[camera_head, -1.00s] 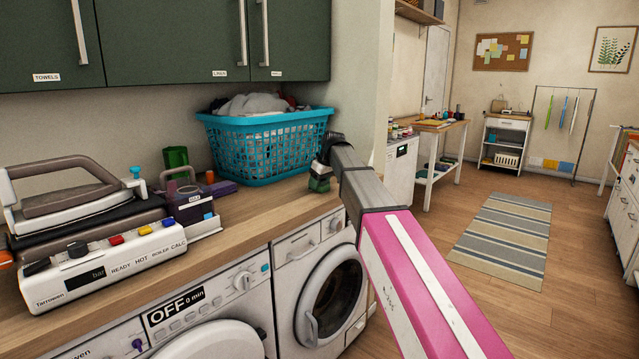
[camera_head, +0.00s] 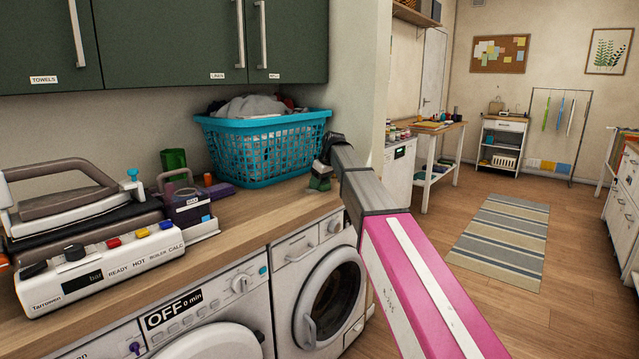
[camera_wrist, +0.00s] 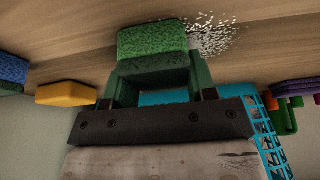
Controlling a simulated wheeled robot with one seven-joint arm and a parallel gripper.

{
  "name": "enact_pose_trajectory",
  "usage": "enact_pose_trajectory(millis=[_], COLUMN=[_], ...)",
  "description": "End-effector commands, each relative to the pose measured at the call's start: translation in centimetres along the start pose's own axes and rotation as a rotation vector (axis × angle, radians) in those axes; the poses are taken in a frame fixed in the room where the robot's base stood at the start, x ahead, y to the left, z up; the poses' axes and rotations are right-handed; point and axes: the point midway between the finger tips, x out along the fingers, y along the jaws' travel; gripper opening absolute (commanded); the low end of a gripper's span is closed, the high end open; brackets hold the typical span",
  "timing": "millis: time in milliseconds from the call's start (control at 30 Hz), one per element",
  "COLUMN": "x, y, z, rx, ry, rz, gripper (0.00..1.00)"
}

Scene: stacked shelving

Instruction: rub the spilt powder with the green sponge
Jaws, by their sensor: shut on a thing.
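The green sponge (camera_wrist: 155,42) is held in my gripper (camera_wrist: 155,78) in the wrist view, with a dark green finger at each side. The spilt powder (camera_wrist: 212,36) is a patch of white grains on the wooden counter, right beside the sponge's right edge in that view. Whether the sponge covers some of it cannot be seen. In the head view, my gripper (camera_head: 322,172) and the sponge (camera_head: 319,184) are low over the counter, just right of the laundry basket; the powder cannot be made out there. I cannot tell whether the sponge touches the counter.
A turquoise laundry basket (camera_head: 262,150) stands close to my gripper. The wrist view shows a yellow block (camera_wrist: 66,95) and a blue block (camera_wrist: 12,70) on the other side. An iron station (camera_head: 95,255) stands at left on the counter (camera_head: 235,222). Washing machines (camera_head: 320,290) are below.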

Motion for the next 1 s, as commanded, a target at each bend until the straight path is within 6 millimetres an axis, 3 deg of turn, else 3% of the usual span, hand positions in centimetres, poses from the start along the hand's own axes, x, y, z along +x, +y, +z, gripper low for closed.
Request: enact_pose_trajectory(millis=[1000], x=[-0.4], y=[-3.6], z=[1.6], rx=[0.001], ry=[-0.005], rz=[-0.005], gripper=[0.33])
